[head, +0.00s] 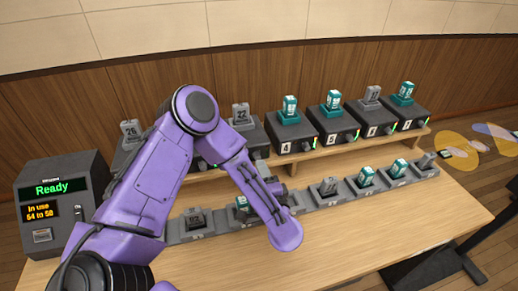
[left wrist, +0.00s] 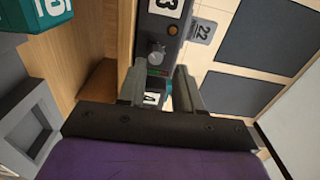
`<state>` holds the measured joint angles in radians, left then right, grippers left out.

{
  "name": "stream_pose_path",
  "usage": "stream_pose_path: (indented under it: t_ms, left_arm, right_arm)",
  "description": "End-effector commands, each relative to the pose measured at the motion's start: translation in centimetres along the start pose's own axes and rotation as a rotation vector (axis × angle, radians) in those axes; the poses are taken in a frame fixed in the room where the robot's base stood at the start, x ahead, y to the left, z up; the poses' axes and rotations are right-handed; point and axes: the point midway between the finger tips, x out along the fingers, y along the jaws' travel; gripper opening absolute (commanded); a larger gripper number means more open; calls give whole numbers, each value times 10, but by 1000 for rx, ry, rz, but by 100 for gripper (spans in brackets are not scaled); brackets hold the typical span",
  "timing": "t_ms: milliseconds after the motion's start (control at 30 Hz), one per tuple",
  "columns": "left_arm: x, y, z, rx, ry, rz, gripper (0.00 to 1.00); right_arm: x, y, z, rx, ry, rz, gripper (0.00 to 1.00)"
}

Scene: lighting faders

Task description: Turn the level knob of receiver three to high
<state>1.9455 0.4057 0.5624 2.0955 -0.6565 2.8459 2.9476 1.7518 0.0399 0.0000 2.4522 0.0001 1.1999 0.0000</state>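Receiver three is a dark box; its upper part (head: 256,140) shows in the head view beside my forearm, which hides much of it. In the left wrist view its front (left wrist: 168,18) carries an upside-down "3" label, a small amber button and a grey level knob (left wrist: 157,54). A green light shows below the knob. My left gripper (left wrist: 160,75) is open, its fingers apart on either side of the knob's line, with the knob just beyond the tips. In the head view the left gripper (head: 277,186) is mostly hidden behind my forearm. My right gripper is not in view.
Receivers four (head: 291,131) and several others stand on a wooden shelf (head: 312,153), each under a grey or teal pack. A row of cradles (head: 330,199) with packs lines the table in front. A console (head: 62,190) reading "Ready" stands at left. The front table (head: 400,225) is clear.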

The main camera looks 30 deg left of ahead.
Motion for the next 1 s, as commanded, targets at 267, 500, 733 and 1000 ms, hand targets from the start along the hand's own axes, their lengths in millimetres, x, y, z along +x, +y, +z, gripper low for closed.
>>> stream_pose_path:
  t_ms: [267,500,733,1000]
  left_arm:
    - [42,2,-2,0,-2,0,35]
    - [48,3,-2,-2,1,-1,35]
    - [47,3,-2,-1,1,-1,0]
    - [47,4,-2,13,1,1,0]
  right_arm:
    - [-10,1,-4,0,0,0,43]
    - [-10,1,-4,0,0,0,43]
    - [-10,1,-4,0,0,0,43]
    - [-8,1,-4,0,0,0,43]
